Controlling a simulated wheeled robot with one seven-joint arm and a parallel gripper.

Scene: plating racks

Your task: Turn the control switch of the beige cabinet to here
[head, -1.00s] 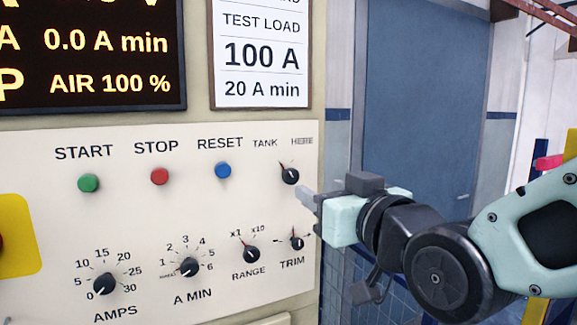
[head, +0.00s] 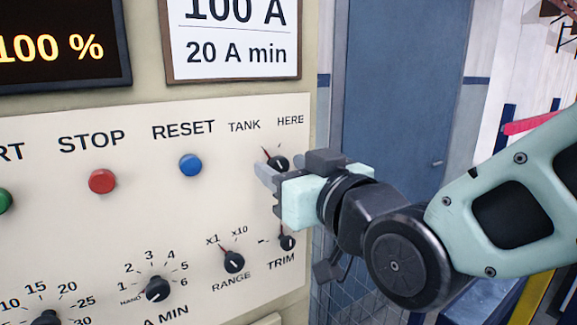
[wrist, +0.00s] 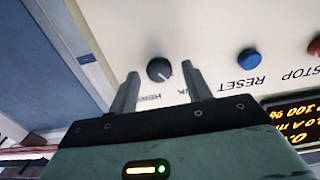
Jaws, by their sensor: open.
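The control switch (head: 278,163) is a small black knob with a pointer, below the words TANK and HERE on the cream panel (head: 120,220) of the beige cabinet. Its pointer leans up and left, to TANK. My gripper (head: 264,176) is open just in front of the knob, and its fingers partly overlap the knob in the head view. In the wrist view the knob (wrist: 160,70) shows between the two spread fingertips (wrist: 162,80). Whether the fingertips reach around the knob or stop short of it, I cannot tell. Nothing is held.
The RANGE knob (head: 234,262) and TRIM knob (head: 287,242) sit below. The blue RESET button (head: 190,165) and red STOP button (head: 102,181) are to the left. A test load sign (head: 240,45) hangs above. A blue-grey door (head: 395,90) stands to the right.

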